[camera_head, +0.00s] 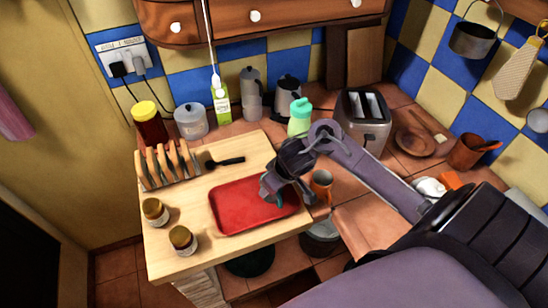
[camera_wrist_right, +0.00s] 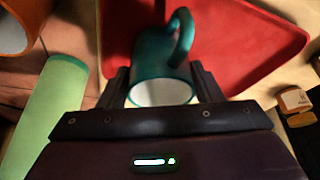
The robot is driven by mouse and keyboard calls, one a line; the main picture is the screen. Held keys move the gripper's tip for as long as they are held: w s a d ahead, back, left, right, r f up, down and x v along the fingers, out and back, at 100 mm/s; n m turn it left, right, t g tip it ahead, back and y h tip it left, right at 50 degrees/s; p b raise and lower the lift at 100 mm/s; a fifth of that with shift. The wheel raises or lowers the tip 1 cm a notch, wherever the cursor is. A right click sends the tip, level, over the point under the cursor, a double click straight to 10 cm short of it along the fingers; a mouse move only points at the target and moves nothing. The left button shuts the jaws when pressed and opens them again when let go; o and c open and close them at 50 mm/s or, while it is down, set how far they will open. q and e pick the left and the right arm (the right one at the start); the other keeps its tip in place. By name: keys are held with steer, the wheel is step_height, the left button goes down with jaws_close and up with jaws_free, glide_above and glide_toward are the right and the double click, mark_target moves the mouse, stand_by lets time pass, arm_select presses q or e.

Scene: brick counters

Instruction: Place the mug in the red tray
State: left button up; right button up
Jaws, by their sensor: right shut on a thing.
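The red tray (camera_head: 235,208) lies on the wooden board on the counter and fills much of the right wrist view (camera_wrist_right: 255,40). The teal mug (camera_wrist_right: 152,55) has a white inside, with its opening facing the wrist camera and its handle on the far side. My right gripper (camera_wrist_right: 163,80) is shut on the mug, a finger on each side. In the head view my right gripper (camera_head: 272,190) is over the right part of the tray and mostly hides the mug; a bit of teal shows. I cannot tell whether the mug touches the tray. My left gripper is not in view.
A toast rack (camera_head: 168,165), a dark-handled utensil (camera_head: 225,162) and two jars (camera_head: 155,211) (camera_head: 183,240) share the board. An orange cup (camera_head: 321,184) and a green bottle (camera_head: 300,118) stand close to my right arm. A toaster (camera_head: 366,120) is behind it.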

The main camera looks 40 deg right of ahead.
steer(key=o, duration=0.6)
steer(key=shift+f, duration=0.15)
steer(key=o, duration=0.5)
steer(key=p+v, duration=0.4)
steer(key=v, duration=0.8)
